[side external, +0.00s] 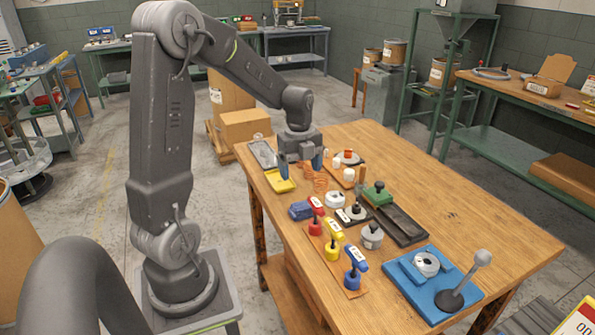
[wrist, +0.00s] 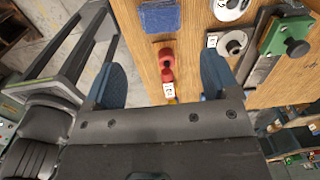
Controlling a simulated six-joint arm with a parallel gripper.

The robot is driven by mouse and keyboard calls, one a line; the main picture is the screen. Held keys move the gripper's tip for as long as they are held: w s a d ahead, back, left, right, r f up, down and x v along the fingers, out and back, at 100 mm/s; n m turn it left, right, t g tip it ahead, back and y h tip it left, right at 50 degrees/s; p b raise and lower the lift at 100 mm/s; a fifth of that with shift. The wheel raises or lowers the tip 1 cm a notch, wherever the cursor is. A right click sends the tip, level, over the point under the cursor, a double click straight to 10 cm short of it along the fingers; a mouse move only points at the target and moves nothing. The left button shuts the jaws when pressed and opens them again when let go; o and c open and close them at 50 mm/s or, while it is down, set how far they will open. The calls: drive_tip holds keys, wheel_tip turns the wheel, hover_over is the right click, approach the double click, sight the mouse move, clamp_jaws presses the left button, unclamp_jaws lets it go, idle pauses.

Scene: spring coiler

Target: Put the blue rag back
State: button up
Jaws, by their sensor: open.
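The blue rag (side external: 300,210) lies as a small folded pad on the wooden table, left of the red-handled tool. It also shows at the top of the wrist view (wrist: 160,17), ahead of my fingers and clear of them. My gripper (side external: 301,164) is above the far left part of the table, beyond the rag, near the orange coils (side external: 320,180) and a yellow folded cloth or pad (side external: 280,182). In the wrist view my gripper (wrist: 162,78) has its two blue fingers wide apart with nothing held between them.
Red, yellow and blue-handled tools (side external: 352,268) stand in a row along the near left edge. A grey tray (side external: 262,153) is at the far left. The table's right side is bare.

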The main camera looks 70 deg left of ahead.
drive_tip(key=s+d+r+n+t, duration=0.1)
drive_tip(key=s+d+r+n, duration=0.2)
drive_tip(key=d+n, duration=0.3)
drive_tip(key=s+d+r+n+t, duration=0.2)
drive_tip(key=s+d+r+n, duration=0.2)
drive_tip(key=d, duration=0.4)
drive_tip(key=s+d+r+n+t, duration=0.2)
drive_tip(key=s+d+r+n, duration=0.2)
drive_tip(key=d+n, duration=0.3)
drive_tip(key=shift+s+d+n, duration=0.35)
drive_tip(key=shift+s+n, duration=0.05)
drive_tip(key=shift+s, duration=0.05)
drive_tip(key=shift+r, duration=0.1)
drive_tip(key=shift+c, duration=0.5)
